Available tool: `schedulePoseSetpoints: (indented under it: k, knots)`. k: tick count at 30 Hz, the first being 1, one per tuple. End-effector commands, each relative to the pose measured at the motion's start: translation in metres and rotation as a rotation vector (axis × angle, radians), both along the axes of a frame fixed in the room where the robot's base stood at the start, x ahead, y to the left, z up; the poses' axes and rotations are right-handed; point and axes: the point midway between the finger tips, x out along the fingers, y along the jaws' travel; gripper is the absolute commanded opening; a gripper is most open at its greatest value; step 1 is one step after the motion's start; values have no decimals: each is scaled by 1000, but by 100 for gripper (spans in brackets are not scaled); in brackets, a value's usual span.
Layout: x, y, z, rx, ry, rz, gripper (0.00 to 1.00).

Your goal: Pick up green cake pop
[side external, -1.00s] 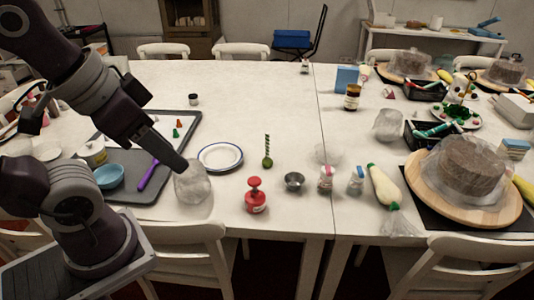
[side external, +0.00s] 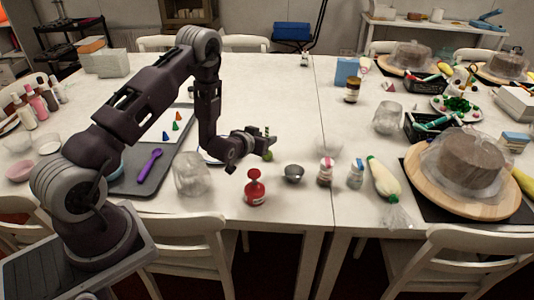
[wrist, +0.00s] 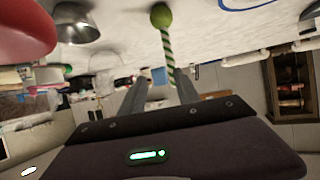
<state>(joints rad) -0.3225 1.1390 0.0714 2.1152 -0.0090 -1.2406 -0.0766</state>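The green cake pop (side external: 268,155) stands on the white table with its green ball down and its green-and-white striped stick up. In the wrist view the ball (wrist: 160,15) is at the top, and the stick runs down toward my gripper (wrist: 160,90). My gripper (side external: 262,144) is low over the table, lying sideways at the height of the stick. Its two fingers are apart, and the end of the stick shows between them. I cannot tell whether either finger touches it.
A red dispenser (side external: 254,188) and a small metal bowl (side external: 293,173) stand near the cake pop. A clear container (side external: 191,175) is to the left. The blue-rimmed plate is mostly hidden by my arm. Sprinkle jars (side external: 325,172) are to the right.

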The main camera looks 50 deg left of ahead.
Motion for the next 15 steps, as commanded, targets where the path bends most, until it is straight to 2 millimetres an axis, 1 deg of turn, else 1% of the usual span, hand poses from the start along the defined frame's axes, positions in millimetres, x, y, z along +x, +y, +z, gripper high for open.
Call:
schedulePoseSetpoints:
  k: [1, 3, 5, 11, 15]
  knots:
    - [-6, 4, -17, 7, -11, 8, 38]
    - [-10, 7, -28, 17, -32, 12, 38]
    - [-10, 9, -32, 21, -42, 14, 38]
    - [12, 23, -41, 23, -47, 15, 38]
    - [34, 38, -51, 23, -45, 14, 38]
